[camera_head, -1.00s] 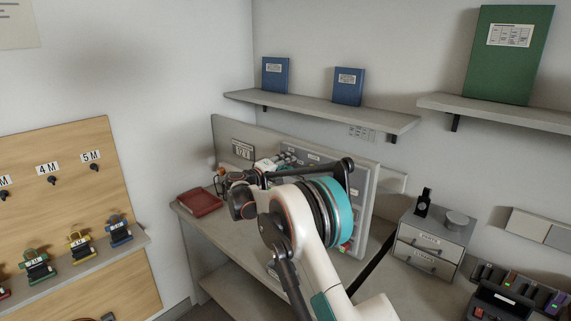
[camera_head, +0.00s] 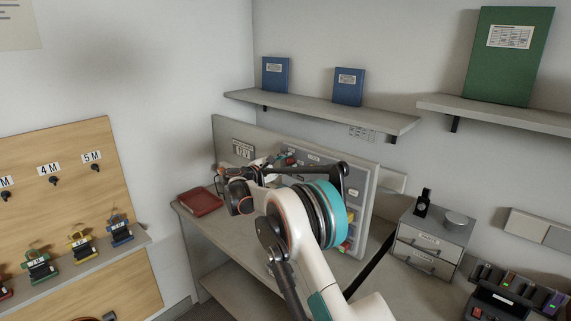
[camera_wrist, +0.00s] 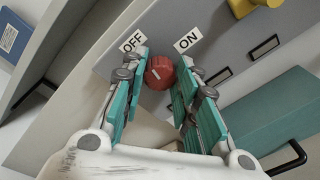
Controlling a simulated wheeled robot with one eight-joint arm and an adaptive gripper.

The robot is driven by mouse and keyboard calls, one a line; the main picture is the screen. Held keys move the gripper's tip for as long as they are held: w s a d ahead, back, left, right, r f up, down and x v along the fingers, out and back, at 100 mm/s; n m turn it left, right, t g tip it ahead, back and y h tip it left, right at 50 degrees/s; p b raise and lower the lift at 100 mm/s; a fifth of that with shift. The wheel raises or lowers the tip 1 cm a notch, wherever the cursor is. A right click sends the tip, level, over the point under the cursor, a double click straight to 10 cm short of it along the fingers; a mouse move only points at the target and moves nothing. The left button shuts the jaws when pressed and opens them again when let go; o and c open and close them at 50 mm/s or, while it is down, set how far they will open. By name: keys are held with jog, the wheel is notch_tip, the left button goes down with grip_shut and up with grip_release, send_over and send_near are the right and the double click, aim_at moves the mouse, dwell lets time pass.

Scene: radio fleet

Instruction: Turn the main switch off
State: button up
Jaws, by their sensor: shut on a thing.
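The main switch is a red round knob (camera_wrist: 159,72) on a grey panel (camera_wrist: 110,62) in the wrist view. A white mark on its face points up and to the right. An OFF label (camera_wrist: 132,42) is at its upper left and an ON label (camera_wrist: 187,41) at its upper right. My gripper (camera_wrist: 161,78) is shut on the knob, with one teal finger on each side. In the head view the grey panel (camera_head: 362,190) stands on the desk, and my arm hides the knob and most of my gripper.
In the head view a red book (camera_head: 200,202) lies on the desk, and a drawer unit (camera_head: 430,240) stands right of the panel.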

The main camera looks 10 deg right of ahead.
jog(key=shift+n, duration=0.8)
jog(key=o, duration=1.1)
jog(key=v, duration=1.2)
jog(key=shift+w+a, duration=0.1)
jog(key=shift+r, duration=0.1)
